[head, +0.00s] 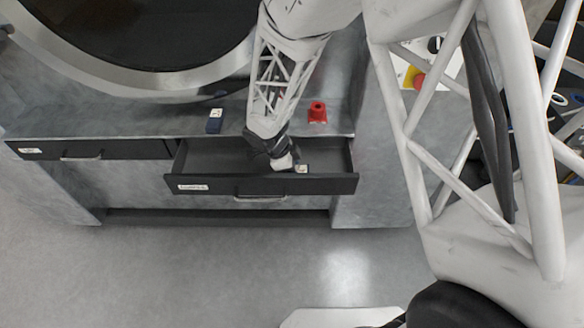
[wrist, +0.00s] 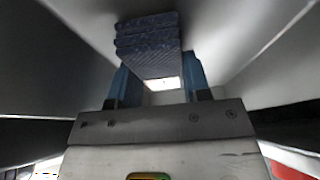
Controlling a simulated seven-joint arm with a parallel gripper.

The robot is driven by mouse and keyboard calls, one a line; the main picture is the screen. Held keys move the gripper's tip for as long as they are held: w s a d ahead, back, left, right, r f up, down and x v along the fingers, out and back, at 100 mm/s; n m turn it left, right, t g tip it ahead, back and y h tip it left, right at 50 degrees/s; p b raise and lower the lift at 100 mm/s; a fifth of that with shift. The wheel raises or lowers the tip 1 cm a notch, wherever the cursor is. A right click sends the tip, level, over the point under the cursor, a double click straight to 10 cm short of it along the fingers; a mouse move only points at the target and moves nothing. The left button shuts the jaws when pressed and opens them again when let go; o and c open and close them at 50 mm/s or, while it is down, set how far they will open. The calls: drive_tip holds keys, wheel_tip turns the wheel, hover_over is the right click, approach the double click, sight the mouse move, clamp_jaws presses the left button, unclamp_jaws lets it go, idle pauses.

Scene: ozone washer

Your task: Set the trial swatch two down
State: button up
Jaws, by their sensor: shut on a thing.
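My gripper (head: 284,161) reaches down into the open right drawer (head: 220,184) in the head view. In the wrist view, my gripper's two blue fingers (wrist: 157,72) are shut on a folded dark blue cloth swatch (wrist: 148,45) with a pale patch at its near end. A small pale thing (head: 302,168) shows just right of my gripper, at the drawer's front wall; I cannot tell whether it is part of the held swatch. Another dark blue swatch (head: 214,120) with a white label lies on the ledge above the drawer. Whether the held swatch touches the drawer floor is hidden.
A red fixture (head: 318,112) stands on the ledge (head: 165,122) to the right of the blue swatch. The left drawer (head: 120,149) is closed. The washer's round door (head: 140,35) is above. The open drawer's left part looks clear.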

drive_tip(key=shift+f, duration=0.1)
drive_tip(key=o, duration=0.9)
drive_tip(key=shift+o, duration=0.2)
drive_tip(key=v, duration=1.2)
idle(0.4)
